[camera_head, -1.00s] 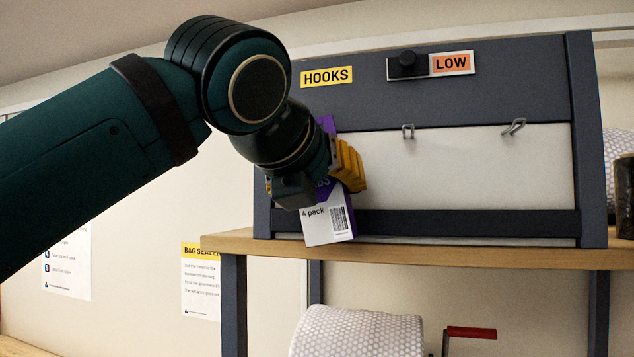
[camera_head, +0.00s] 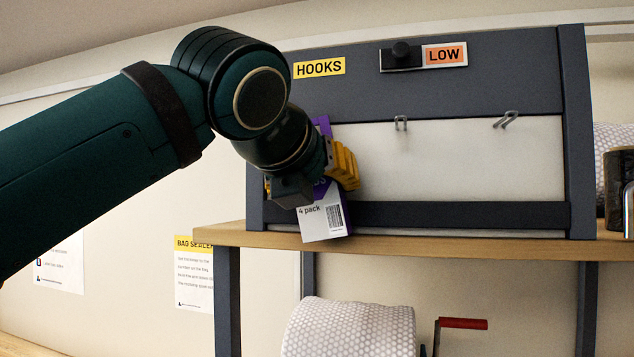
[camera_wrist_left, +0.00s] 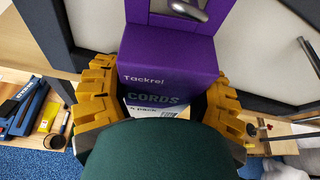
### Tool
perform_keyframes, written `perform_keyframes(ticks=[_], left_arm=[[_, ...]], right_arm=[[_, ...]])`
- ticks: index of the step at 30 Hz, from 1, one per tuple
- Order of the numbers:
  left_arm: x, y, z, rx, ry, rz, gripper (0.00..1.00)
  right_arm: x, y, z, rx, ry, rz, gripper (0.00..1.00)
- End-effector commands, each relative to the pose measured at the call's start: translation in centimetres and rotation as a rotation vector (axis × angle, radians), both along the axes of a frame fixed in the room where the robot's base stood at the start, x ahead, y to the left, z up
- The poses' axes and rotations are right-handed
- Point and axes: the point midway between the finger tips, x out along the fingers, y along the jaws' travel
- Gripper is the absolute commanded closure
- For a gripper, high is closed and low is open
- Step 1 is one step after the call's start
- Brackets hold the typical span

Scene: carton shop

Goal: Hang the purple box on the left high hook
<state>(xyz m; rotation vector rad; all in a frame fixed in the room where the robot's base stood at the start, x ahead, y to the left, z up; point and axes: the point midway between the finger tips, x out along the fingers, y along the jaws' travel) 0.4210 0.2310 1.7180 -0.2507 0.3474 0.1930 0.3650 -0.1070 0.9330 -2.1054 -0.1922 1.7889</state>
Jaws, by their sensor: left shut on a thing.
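My left gripper (camera_head: 318,178) is shut on the purple box (camera_wrist_left: 168,65), which has a white lower face reading "4 pack". The box hangs tilted in front of the left part of the grey hook rack (camera_head: 450,85). In the left wrist view, yellow fingers flank the box, and its purple hang tab is at the top edge with a pale metallic oval shape there; I cannot tell whether this is a hook or an opening. Two metal hooks show, one mid-rack (camera_head: 401,123) and one at right (camera_head: 506,119). Any hook behind my arm is hidden. My right gripper is out of view.
The rack stands on a wooden shelf (camera_head: 430,247). A bubble-wrap roll (camera_head: 350,328) with a red handle is below. A dark container (camera_head: 619,190) stands at right.

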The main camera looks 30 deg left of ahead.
Motion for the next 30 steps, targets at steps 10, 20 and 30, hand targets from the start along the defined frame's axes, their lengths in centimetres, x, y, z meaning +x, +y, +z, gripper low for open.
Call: perform_keyframes(ticks=[10,20,30], left_arm=[[0.0,0.0,0.0,0.0,-0.001,0.0,0.0],[-1.0,-0.2,0.5,0.0,-0.002,0.0,0.0],[-7.2,-1.1,2.8,0.0,-0.003,-0.001,0.0]], right_arm=[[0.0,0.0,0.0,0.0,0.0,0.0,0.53],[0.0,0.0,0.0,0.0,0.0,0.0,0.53],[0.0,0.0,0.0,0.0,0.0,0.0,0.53]])
